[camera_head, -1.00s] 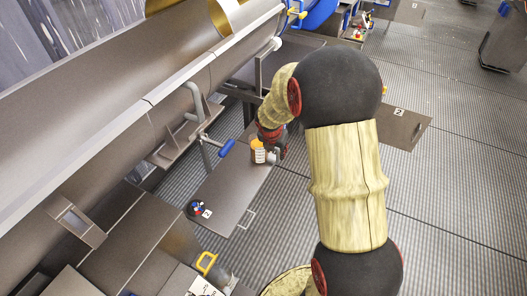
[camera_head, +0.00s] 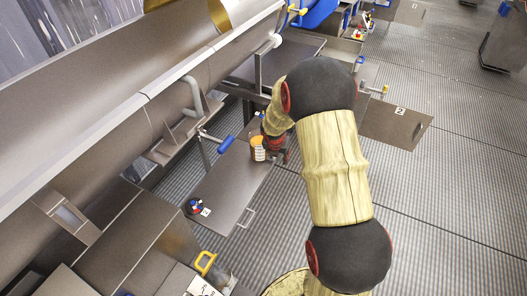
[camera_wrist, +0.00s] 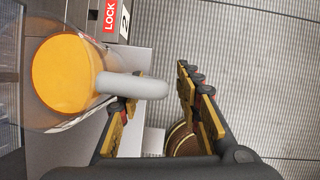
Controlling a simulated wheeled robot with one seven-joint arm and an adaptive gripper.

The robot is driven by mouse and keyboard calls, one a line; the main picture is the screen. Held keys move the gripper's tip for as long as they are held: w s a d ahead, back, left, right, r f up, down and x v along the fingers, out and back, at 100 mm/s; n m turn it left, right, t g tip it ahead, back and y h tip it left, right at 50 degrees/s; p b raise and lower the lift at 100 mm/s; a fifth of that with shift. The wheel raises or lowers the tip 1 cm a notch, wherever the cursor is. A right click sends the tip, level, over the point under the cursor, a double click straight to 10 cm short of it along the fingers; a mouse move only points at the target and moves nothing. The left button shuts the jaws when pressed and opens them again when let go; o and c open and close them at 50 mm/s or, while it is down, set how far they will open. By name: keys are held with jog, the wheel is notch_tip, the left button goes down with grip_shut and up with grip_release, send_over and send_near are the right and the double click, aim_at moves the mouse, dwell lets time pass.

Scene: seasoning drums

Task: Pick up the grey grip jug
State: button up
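The jug (camera_head: 258,150) stands on a brown metal platform and holds something orange. In the wrist view the clear-walled jug (camera_wrist: 68,76) is at the left, with its thick grey grip (camera_wrist: 135,86) pointing right. My gripper (camera_wrist: 160,88) is open, and the end of the grip lies between its two fingers in that view. I cannot tell whether either finger touches it. In the head view my gripper (camera_head: 277,146) is just right of the jug, partly hidden by my arm.
The brown platform (camera_head: 225,195) has a blue and red item (camera_head: 195,206) by a "2" label at its near end. A blue-handled lever (camera_head: 226,144) rises left of the jug. The long metal drum (camera_head: 110,75) runs along the left. Ribbed floor (camera_head: 450,180) is open at right.

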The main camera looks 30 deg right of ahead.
jog(key=shift+c, duration=0.3)
jog(key=c, duration=0.8)
jog(key=shift+r, duration=0.1)
grip_shut()
